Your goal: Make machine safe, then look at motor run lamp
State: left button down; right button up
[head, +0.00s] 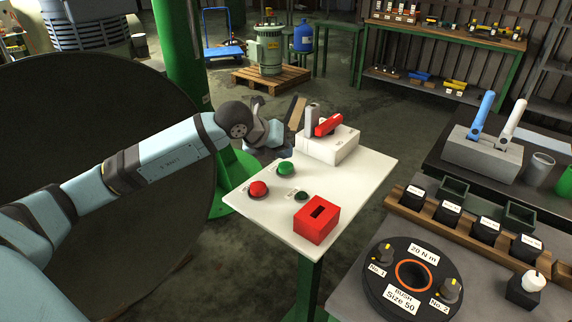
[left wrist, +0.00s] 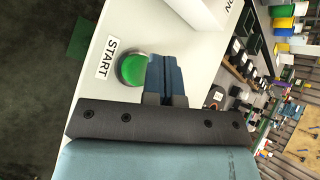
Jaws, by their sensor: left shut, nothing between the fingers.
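A white control panel (head: 362,178) stands on a green post. It bears a green button (head: 285,168), which shows beside a START label in the left wrist view (left wrist: 133,68). It also bears a red button (head: 258,188) and a small dark green lamp (head: 302,196) that looks unlit. At its back is a white switch box (head: 335,148) with a red handle (head: 328,125), tilted. A red box (head: 317,219) with a dark slot is at the front. My left gripper (head: 276,138) is shut and empty near the green button; its fingers (left wrist: 166,62) appear beside it. My right gripper is not in view.
A large dark round vessel (head: 90,170) stands left of the panel. At right, a bench holds a black ring fixture (head: 412,276) and several black blocks. A grey box with blue and white levers (head: 482,152) stands behind. The panel's right side is clear.

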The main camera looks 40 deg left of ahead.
pick_arm(q)
jog(key=shift+f, duration=0.1)
dwell(0.7)
jog(key=shift+f+b, duration=0.35)
jog(key=shift+b, duration=0.15)
jog(key=shift+f, duration=0.25)
dwell(0.4)
jog(key=shift+f+b, duration=0.65)
jog(key=shift+b, duration=0.15)
dwell(0.5)
jog(key=shift+r+p, duration=0.75)
jog(key=shift+r, duration=0.6)
